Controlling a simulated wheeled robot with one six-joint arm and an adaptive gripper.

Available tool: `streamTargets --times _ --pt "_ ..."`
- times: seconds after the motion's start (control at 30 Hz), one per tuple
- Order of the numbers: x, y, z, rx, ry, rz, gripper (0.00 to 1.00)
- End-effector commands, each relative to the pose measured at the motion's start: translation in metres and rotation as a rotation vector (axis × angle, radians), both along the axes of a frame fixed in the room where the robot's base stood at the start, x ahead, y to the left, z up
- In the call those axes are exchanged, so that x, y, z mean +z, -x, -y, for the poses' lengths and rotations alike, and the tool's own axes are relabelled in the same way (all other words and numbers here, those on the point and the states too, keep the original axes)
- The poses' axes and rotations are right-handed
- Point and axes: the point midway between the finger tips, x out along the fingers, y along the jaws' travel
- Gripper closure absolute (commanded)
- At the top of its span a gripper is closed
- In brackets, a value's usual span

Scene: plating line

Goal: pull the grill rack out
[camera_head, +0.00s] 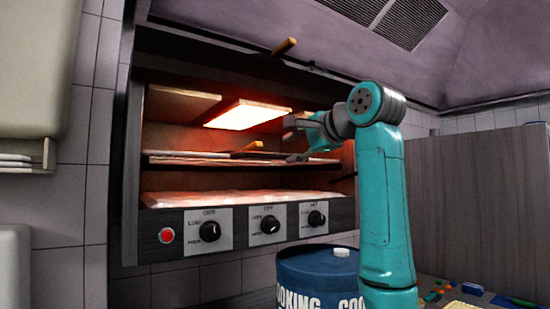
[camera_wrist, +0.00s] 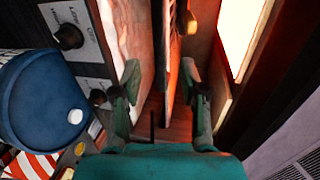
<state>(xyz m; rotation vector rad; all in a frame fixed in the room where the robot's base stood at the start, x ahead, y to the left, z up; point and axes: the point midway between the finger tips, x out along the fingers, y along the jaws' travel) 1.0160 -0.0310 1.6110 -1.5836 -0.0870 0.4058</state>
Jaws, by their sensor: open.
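The grill rack (camera_head: 190,160) is a thin dark shelf across the middle of the lit grill, with a wooden handle (camera_head: 250,147) sticking out near its centre. My gripper (camera_head: 296,138) is at the right part of the grill opening, right of the handle, one finger above the rack level and one close to it. In the wrist view my gripper (camera_wrist: 160,78) is open, and the rack (camera_wrist: 172,60) shows edge-on, beyond and between the two fingers. The handle (camera_wrist: 188,22) shows farther off, beyond the fingertips. I cannot tell whether a finger touches the rack.
A glowing heater panel (camera_head: 245,115) hangs above the rack. The grill's front panel has several knobs (camera_head: 270,224) and a red button (camera_head: 167,235). A blue drum (camera_head: 318,268) stands below at right. Another wooden handle (camera_head: 285,46) sticks out above the opening.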

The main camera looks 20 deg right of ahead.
Motion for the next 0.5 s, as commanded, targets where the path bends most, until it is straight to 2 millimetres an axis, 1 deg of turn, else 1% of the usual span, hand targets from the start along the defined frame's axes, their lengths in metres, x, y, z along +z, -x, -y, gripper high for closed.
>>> streamTargets --times 0.03,0.1,0.3,0.4,0.5 --pt "-0.003 -0.009 -0.004 0.003 -0.001 -0.003 0.57" --pt "-0.005 -0.021 -0.008 0.003 -0.002 -0.004 0.57" --pt "-0.012 -0.052 -0.018 0.003 -0.001 -0.002 0.57" --pt "-0.014 -0.063 -0.021 0.001 0.0 -0.002 0.57" --pt "-0.015 -0.07 -0.023 0.001 0.001 0.0 0.57"
